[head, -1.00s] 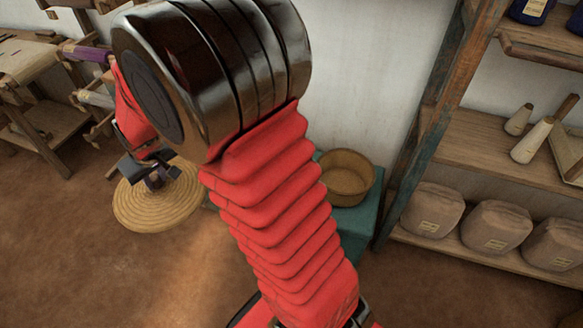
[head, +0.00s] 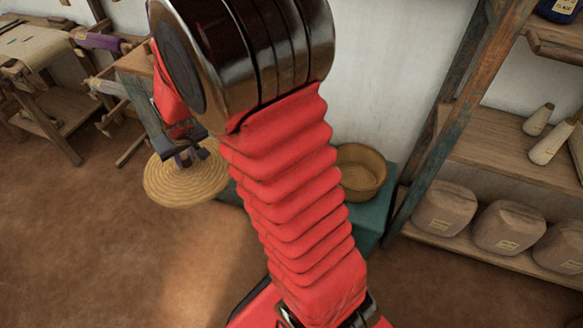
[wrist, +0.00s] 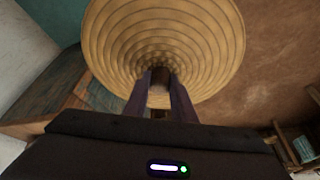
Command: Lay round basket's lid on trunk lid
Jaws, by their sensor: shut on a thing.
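The round basket's lid (head: 180,187) is a flat, pale disc of coiled weave. It hangs level above the floor, left of my arm. My gripper (head: 188,158) is shut on the knob at its middle, from above. In the wrist view, the lid's ringed top (wrist: 205,35) fills the upper middle, with my fingers (wrist: 160,85) closed at its centre. The round basket (head: 365,165) is open and stands on a teal box-like top (head: 372,225), right of my arm and partly hidden by it. I cannot tell whether this is the trunk lid; my arm covers much of it.
A loom frame (head: 40,100) stands at the far left. A wooden surface (head: 137,60) shows behind my gripper. Shelves with wrapped bundles (head: 443,208) and pale cones (head: 550,143) fill the right. In the wrist view, a wood and teal piece (wrist: 45,95) lies left of the lid.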

